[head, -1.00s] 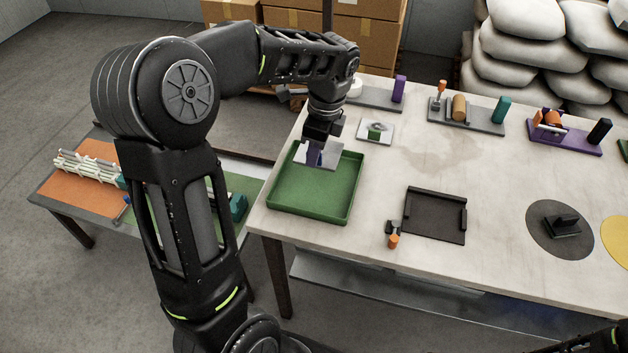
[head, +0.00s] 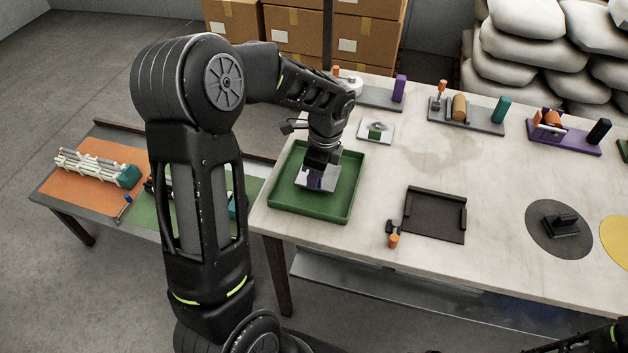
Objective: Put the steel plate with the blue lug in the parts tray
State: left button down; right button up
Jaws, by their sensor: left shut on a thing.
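My left gripper (head: 318,166) is over the green parts tray (head: 345,208), pointing down. It is shut on the steel plate (head: 328,184), gripping it by the lug, which shows dark blue-violet between the fingers and is mostly hidden. The plate is inside the tray's outline, low over its floor. I cannot tell whether it touches the floor. My right gripper is out of view; only part of my right arm shows at the bottom right corner.
Another plate with a green lug (head: 375,135) lies behind the tray. A dark fixture plate (head: 435,216) and a small orange-ended clamp (head: 393,238) lie to the right. Holders with rods stand along the back. The table's front edge is close to the tray.

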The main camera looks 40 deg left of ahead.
pick_arm(q)
jog(key=shift+f, duration=0.85)
jog(key=shift+f, duration=0.2)
jog(key=c, duration=1.5)
grip_release()
jog(key=shift+r, duration=0.1)
jog(key=r, duration=0.4)
jog(key=d+r, duration=0.1)
jog(key=r, duration=0.7)
jog(key=shift+w+d, duration=0.25)
jog(key=shift+d, duration=0.1)
